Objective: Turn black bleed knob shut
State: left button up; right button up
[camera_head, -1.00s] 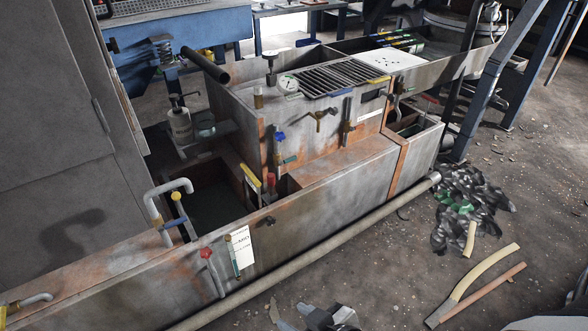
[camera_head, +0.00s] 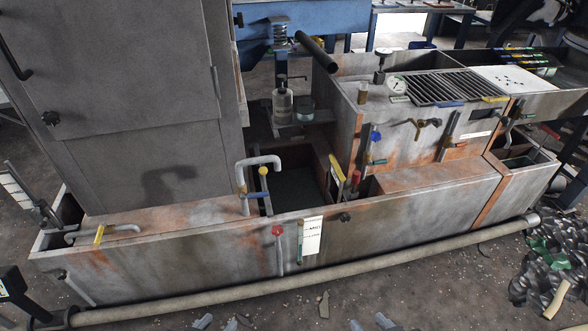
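A small black knob (camera_head: 345,217) sits on the front wall of the long trough, just right of a white label. I cannot tell which is the bleed knob, nor how far any is turned. My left gripper (camera_head: 218,323) and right gripper (camera_head: 370,323) show only as grey fingertips at the bottom edge. Their tips look apart, with nothing seen between them. Both are well below and apart from the knobs.
The rusty grey trough (camera_head: 180,262) spans the view, with a long pipe (camera_head: 300,290) along its base. A red knob (camera_head: 278,231) and a yellow-topped valve (camera_head: 263,171) are nearby. Dark rubble (camera_head: 545,265) lies at right. The front floor is mostly clear.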

aim_at(60, 274)
jog(key=z, duration=5.2)
jog(key=i, duration=0.25)
jog(key=z, duration=3.5)
jog(key=i, duration=1.7)
jog(key=z, duration=1.65)
jog(key=i, duration=0.9)
jog(key=z, duration=0.7)
jog(key=i, duration=0.4)
